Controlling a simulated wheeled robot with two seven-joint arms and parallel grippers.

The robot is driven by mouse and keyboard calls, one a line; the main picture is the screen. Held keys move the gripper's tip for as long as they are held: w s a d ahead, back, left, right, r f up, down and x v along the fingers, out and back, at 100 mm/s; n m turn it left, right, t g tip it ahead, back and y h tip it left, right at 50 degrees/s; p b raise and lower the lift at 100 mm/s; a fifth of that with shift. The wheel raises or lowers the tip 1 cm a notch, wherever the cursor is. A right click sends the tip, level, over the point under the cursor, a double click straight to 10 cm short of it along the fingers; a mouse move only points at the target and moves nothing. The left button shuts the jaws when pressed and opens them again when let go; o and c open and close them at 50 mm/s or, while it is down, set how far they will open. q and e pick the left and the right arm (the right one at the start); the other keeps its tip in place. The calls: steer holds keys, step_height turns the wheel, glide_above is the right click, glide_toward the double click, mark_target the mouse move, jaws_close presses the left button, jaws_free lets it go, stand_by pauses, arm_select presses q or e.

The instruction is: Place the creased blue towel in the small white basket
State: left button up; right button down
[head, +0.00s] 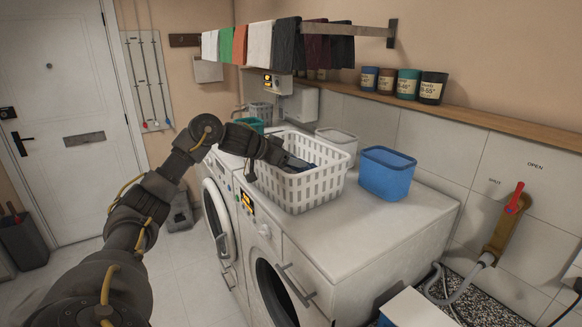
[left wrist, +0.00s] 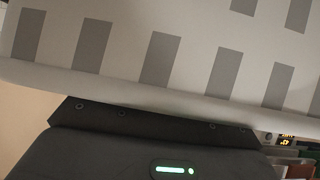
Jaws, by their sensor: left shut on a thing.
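The white slotted basket (head: 322,187) stands upright on top of the machines in the head view. Its slotted wall (left wrist: 190,62) fills the upper part of the left wrist view, very close. My left gripper (head: 287,160) reaches over the basket's left rim, with its tip inside. It is shut on a small dark blue patch of cloth (head: 298,165), seemingly the creased blue towel, mostly hidden by the gripper and the basket wall. The fingertips do not show in the left wrist view. My right gripper is not in view.
A blue bin (head: 387,176) stands right of the basket, and a smaller white tub (head: 338,139) behind it. A teal container (head: 250,124) is at the back left. Cloths hang on a rail (head: 345,29) above. The right front of the machine top (head: 400,222) is clear.

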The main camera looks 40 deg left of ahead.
arm_select(q)
steer(key=shift+r, duration=0.15)
steer(key=shift+s, duration=0.1)
steer(key=shift+f, duration=0.6)
steer(key=o, duration=1.1)
steer(key=shift+d+f, duration=0.1)
steer(key=shift+f, duration=0.05)
steer(key=shift+s, duration=0.1)
